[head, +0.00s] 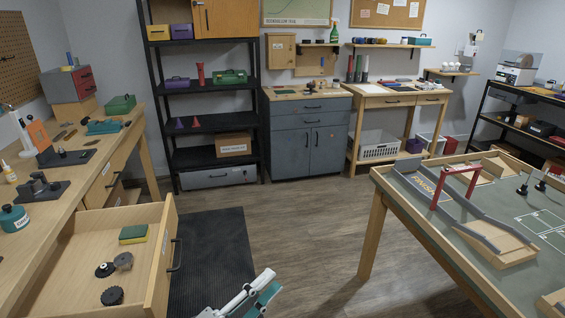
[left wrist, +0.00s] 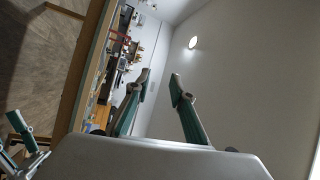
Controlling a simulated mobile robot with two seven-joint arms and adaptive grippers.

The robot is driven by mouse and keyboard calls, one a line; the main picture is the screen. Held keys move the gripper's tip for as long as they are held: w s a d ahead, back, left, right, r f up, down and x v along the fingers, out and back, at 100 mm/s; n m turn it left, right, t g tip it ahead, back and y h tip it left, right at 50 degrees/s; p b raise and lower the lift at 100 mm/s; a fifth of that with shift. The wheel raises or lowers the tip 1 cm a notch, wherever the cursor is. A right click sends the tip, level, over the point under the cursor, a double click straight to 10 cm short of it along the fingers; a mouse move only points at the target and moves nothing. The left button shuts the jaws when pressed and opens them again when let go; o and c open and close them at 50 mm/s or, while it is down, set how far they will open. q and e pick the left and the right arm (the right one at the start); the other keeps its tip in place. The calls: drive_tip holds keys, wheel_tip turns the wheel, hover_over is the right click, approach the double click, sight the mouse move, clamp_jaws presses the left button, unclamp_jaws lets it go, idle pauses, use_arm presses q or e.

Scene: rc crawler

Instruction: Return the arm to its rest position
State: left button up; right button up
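My left gripper (head: 273,281) shows at the bottom middle of the head view, cut off by the lower edge, with white and teal parts. It is above the floor, between the open drawer and the green-topped table. In the left wrist view my left gripper (left wrist: 160,77) has its two fingers apart with nothing between them. That view is turned on its side. White and teal parts at its lower left seem to be my right gripper (left wrist: 22,155); its finger state is unclear.
The open drawer (head: 156,262) juts from the left workbench (head: 45,222), holding a sponge (head: 133,234) and several dark wheels. A dark mat (head: 212,255) lies beside it. The green-topped table (head: 424,222) stands at right. Floor (head: 300,215) is clear between them.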

use_arm(q)
drive_tip(key=s+a+f+n+y, duration=0.3)
drive_tip(key=a+f+n+y, duration=0.65)
drive_tip(key=f+n, duration=0.45)
drive_tip(key=s+a+f+n+g+y, duration=0.2)
drive_tip(key=s+a+f+n, duration=0.4)
drive_tip(key=s+f, duration=0.3)
wheel_tip(320, 180, down, 4)
drive_tip(key=shift+s+a+r+g, duration=0.15)
drive_tip(key=shift+s+a+g, duration=0.35)
drive_tip(key=shift+g, duration=0.4)
drive_tip(key=shift+w+a, duration=0.1)
